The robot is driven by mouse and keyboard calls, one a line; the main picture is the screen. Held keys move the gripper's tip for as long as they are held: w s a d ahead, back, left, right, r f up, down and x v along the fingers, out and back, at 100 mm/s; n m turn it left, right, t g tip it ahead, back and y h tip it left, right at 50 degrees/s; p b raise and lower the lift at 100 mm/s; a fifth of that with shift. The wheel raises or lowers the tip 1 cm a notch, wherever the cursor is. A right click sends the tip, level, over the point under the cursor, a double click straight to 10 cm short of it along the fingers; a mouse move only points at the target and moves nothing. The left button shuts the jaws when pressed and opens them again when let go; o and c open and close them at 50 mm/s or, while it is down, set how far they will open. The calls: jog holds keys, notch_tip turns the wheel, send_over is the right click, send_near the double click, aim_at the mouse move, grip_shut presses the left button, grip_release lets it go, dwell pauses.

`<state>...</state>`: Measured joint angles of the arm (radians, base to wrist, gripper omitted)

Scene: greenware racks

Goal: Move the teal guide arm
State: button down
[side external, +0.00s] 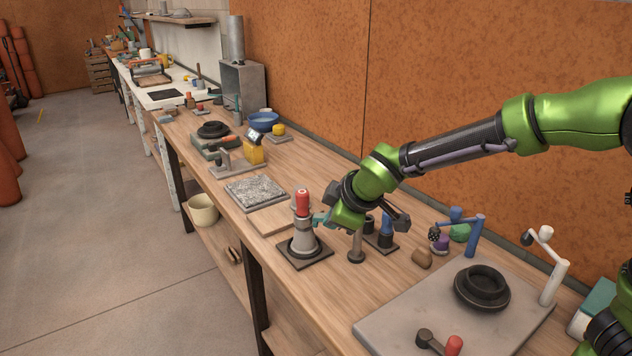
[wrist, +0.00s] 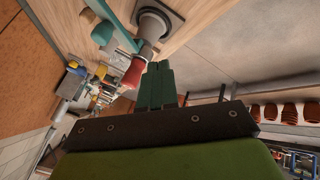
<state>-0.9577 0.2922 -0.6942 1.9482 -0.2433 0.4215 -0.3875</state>
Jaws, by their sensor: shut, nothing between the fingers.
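The teal guide arm (wrist: 118,28) shows in the wrist view as a teal bar beside a grey cone-shaped stand (side external: 304,236) with a red top (side external: 302,203). The stand sits upright on a dark square plate. In the side view my gripper (side external: 324,220) is just right of the stand, and a teal patch there could be its fingers or the guide arm; I cannot tell. In the wrist view my gripper's dark green fingers (wrist: 159,72) are shut and empty. Their tips are close to the red top, and I cannot tell whether they touch it. My gripper partly hides the guide arm in the side view.
A blue post with an arm (side external: 476,234) and a white post with an arm (side external: 555,272) stand at right. A grey slab (side external: 400,305) bears a dark round piece (side external: 482,287). A short grey post (side external: 356,245) stands close to my gripper. A speckled tile (side external: 256,192) lies beyond the stand.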

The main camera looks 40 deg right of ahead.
jog(key=w+d+f, duration=0.3)
jog(key=w+f, duration=0.2)
jog(key=w, duration=0.2)
jog(key=shift+w+f, duration=0.15)
jog(key=shift+f, duration=0.2)
